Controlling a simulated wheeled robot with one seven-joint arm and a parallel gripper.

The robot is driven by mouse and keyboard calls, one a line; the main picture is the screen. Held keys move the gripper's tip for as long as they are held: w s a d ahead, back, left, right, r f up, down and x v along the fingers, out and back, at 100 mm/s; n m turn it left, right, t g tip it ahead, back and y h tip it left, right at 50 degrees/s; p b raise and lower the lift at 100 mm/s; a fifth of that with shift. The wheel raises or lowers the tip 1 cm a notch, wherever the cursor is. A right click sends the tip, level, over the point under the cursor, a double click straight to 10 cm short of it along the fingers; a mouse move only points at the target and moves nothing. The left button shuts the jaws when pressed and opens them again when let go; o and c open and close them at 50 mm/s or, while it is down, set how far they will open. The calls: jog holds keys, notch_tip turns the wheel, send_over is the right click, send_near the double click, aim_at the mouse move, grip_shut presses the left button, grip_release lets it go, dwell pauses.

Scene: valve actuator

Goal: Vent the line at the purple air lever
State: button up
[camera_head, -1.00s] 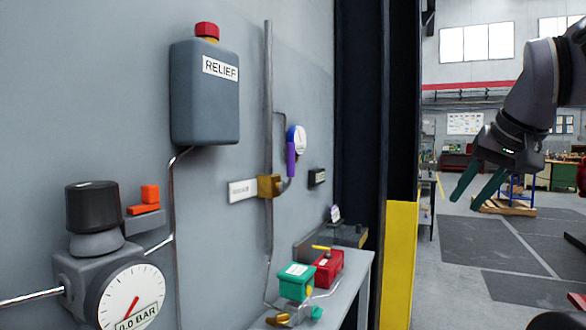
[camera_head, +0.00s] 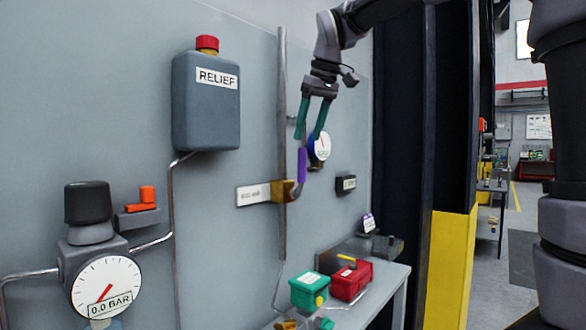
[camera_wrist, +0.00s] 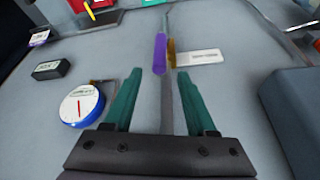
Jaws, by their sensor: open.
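The purple lever (camera_head: 302,166) stands upright on a brass valve body (camera_head: 283,191) on the vertical wall pipe. In the wrist view the purple lever (camera_wrist: 160,53) and brass valve (camera_wrist: 171,53) lie ahead of the fingers. My gripper (camera_head: 310,137) is open and empty, with green fingers pointing down just above the lever's top. In the wrist view my gripper (camera_wrist: 158,85) has its fingers on either side of the pipe's line, and the lever is beyond the tips. The lever does not appear to be between the fingers.
A blue-rimmed gauge (camera_head: 320,146) sits right of the lever, close to a finger. A grey RELIEF tank (camera_head: 206,115) hangs left. A 0.0 BAR gauge (camera_head: 106,287) is lower left. Green (camera_head: 309,291) and red (camera_head: 351,279) boxes stand on the bench below.

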send_over(299, 189)
jog(key=w, duration=0.1)
jog(key=f, duration=0.9)
jog(key=shift+w+f, duration=0.2)
jog(key=shift+f, duration=0.05)
jog(key=shift+c, duration=0.4)
grip_shut()
dwell(0.4)
